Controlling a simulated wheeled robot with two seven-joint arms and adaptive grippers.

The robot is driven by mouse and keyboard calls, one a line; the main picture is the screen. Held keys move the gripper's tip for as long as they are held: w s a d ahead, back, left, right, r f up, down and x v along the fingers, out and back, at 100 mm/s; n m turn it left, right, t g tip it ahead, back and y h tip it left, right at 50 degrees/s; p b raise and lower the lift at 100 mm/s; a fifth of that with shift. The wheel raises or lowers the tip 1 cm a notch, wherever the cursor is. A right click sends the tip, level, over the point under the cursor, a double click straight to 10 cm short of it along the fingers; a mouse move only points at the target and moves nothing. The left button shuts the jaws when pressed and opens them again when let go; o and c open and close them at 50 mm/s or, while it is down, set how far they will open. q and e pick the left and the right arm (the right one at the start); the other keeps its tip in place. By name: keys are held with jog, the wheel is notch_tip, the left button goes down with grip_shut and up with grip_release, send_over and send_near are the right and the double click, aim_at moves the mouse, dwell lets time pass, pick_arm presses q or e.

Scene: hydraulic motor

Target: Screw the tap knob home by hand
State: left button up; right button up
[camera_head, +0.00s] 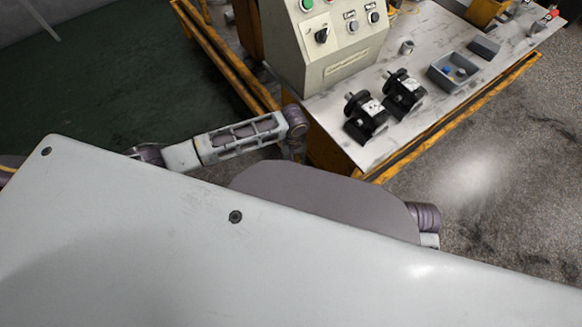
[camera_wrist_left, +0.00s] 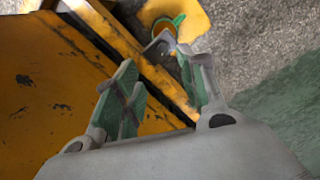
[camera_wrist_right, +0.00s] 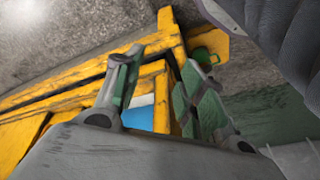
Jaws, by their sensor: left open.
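I cannot pick out the tap knob for certain in any view. Two black hydraulic motors (camera_head: 366,118) (camera_head: 403,92) stand side by side near the front edge of the table (camera_head: 360,150). My left arm reaches in from the left in the head view, below the control box, and its fingertips are not clear there. In the left wrist view my left gripper (camera_wrist_left: 165,68) is open and empty, over a worn yellow frame. In the right wrist view my right gripper (camera_wrist_right: 160,65) is open and empty, facing yellow beams; the head view hides it.
A control box (camera_head: 330,45) with buttons and a black switch stands at the table's left end. A grey tray (camera_head: 453,72) holds small parts, some blue. A small metal cylinder (camera_head: 407,47) and a grey block (camera_head: 484,47) lie nearby. Yellow rails (camera_head: 460,115) edge the table.

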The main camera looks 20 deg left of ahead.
pick_arm(q)
jog(key=shift+w+a, duration=0.25)
pick_arm(e)
jog(key=shift+a, duration=0.15)
pick_arm(q)
jog(key=shift+f, duration=0.15)
pick_arm(e)
jog(key=shift+f, duration=0.1)
pick_arm(q)
jog(key=b, duration=0.2)
send_over(292, 172)
notch_tip(292, 172, down, 4)
jog(key=shift+d+f, duration=0.1)
jog(key=shift+f, duration=0.15)
notch_tip(292, 172, down, 4)
jog(key=shift+f+b, duration=0.1)
jog(key=shift+b, duration=0.85)
jog(key=shift+f+b, duration=1.1)
jog(key=shift+f, duration=1.25)
pick_arm(e)
jog(key=w+a+f+t+y, duration=0.1)
jog(key=a+f+t, duration=0.1)
jog(key=f, duration=0.5)
jog(key=shift+w+a+y, duration=0.15)
jog(key=shift+a+y, duration=0.25)
jog(key=shift+a, duration=0.15)
pick_arm(q)
jog(key=shift+c, duration=0.2)
grip_shut()
